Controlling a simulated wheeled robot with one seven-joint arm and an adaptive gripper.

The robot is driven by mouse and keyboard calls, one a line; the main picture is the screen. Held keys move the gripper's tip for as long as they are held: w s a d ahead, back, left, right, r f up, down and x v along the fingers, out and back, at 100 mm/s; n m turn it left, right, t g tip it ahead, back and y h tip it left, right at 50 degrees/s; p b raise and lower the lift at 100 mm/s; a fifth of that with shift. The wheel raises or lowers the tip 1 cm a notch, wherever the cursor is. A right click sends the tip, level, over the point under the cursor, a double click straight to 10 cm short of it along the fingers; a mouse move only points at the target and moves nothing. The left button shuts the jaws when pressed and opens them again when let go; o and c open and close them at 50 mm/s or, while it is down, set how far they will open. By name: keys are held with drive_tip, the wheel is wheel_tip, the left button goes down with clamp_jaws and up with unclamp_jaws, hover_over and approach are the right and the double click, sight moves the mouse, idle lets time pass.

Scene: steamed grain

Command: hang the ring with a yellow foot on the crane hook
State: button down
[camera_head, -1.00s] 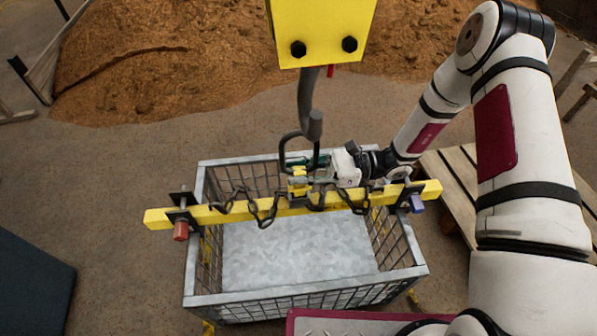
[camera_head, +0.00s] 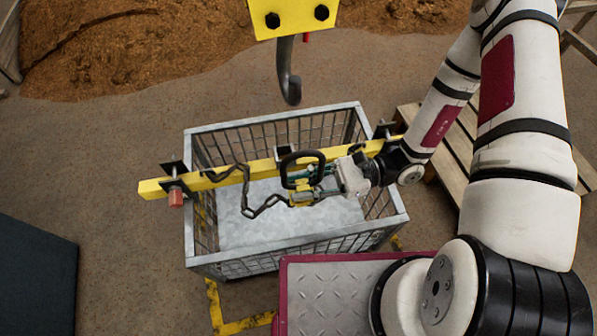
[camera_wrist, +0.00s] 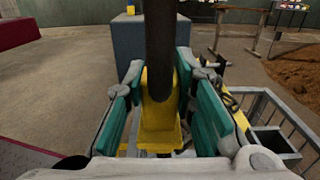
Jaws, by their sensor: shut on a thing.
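My gripper (camera_head: 312,192) is shut on the yellow foot, reaching in from the right. In the wrist view the foot (camera_wrist: 158,115) sits between the teal finger pads, with the dark ring (camera_wrist: 160,45) rising from it. The grey crane hook (camera_head: 290,88) hangs below its yellow block (camera_head: 293,16), empty and apart from the ring, higher in the head view. A dark chain (camera_head: 248,205) runs from the beam's left part toward the foot.
A wooden pallet (camera_head: 455,135) is at the right, a dark box (camera_head: 35,290) at the lower left. A grain heap (camera_head: 110,45) lies behind. Open floor is left of the basket.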

sight(303, 184)
drive_tip(key=shift+s+r+p, duration=0.1)
drive_tip(key=shift+r+p, duration=1.65)
drive_tip(key=shift+r, duration=0.55)
drive_tip(key=shift+r, duration=0.35)
wheel_tip(303, 184, up, 8)
drive_tip(key=s+d+n+g+b, duration=0.1)
drive_tip(key=b, duration=0.2)
drive_tip(key=shift+s+f+g, duration=0.2)
drive_tip(key=shift+s+g, duration=0.05)
drive_tip(key=shift+g, duration=0.05)
drive_tip(key=shift+w, duration=0.25)
drive_tip(key=w+a+f+b, duration=0.3)
drive_tip(key=w+f+b, duration=0.1)
drive_tip(key=w, duration=0.7)
idle(2.9)
